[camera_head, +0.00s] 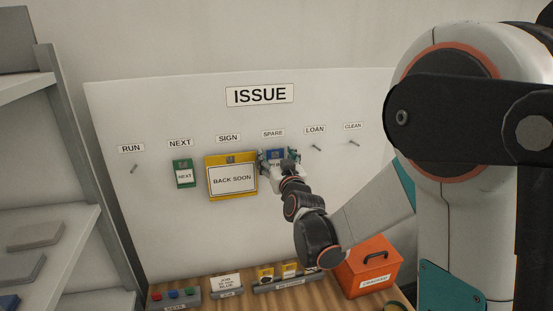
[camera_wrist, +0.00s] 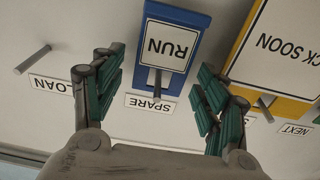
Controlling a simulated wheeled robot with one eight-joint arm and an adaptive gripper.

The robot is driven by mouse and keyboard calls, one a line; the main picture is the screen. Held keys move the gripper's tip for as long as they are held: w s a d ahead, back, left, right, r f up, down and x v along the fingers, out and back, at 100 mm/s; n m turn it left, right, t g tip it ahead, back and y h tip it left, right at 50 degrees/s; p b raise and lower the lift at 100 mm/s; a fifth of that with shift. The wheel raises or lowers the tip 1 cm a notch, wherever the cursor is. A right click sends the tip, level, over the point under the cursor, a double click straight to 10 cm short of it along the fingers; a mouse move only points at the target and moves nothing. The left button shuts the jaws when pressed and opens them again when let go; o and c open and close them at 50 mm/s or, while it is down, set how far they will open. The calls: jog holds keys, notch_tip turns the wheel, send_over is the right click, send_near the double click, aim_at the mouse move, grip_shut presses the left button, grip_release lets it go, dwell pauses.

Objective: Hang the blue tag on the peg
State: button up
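The blue tag (camera_wrist: 193,22), with a white card reading RUN, is under the SPARE label (camera_wrist: 151,103) on the wall board. It appears to hang on the peg there; it also shows in the head view (camera_head: 276,154), partly hidden by my gripper. My gripper (camera_wrist: 160,76) is open, with one green-padded finger on each side of the tag's slotted end and visible gaps between. In the head view my gripper (camera_head: 279,162) is at the board in front of the tag. The peg (camera_head: 134,168) under the RUN label (camera_head: 131,148) is bare.
A green NEXT tag (camera_head: 183,180) and a yellow BACK SOON sign (camera_head: 209,162) hang left of my gripper. The LOAN peg (camera_head: 317,148) and CLEAN peg (camera_head: 354,143) are bare. An orange box (camera_head: 388,262) and small trays (camera_head: 172,302) stand below; grey shelves (camera_head: 60,245) are left.

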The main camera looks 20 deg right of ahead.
jog(key=s, duration=1.2)
jog(key=s+f+g+b, duration=0.5)
jog(key=s+f+b, duration=0.2)
jog(key=s+f, duration=0.3)
jog(key=s+f+g+b, duration=0.6)
jog(key=s+f, duration=0.5)
jog(key=s, duration=0.5)
jog(key=shift+f+b, duration=0.3)
jog(key=shift+b, duration=0.85)
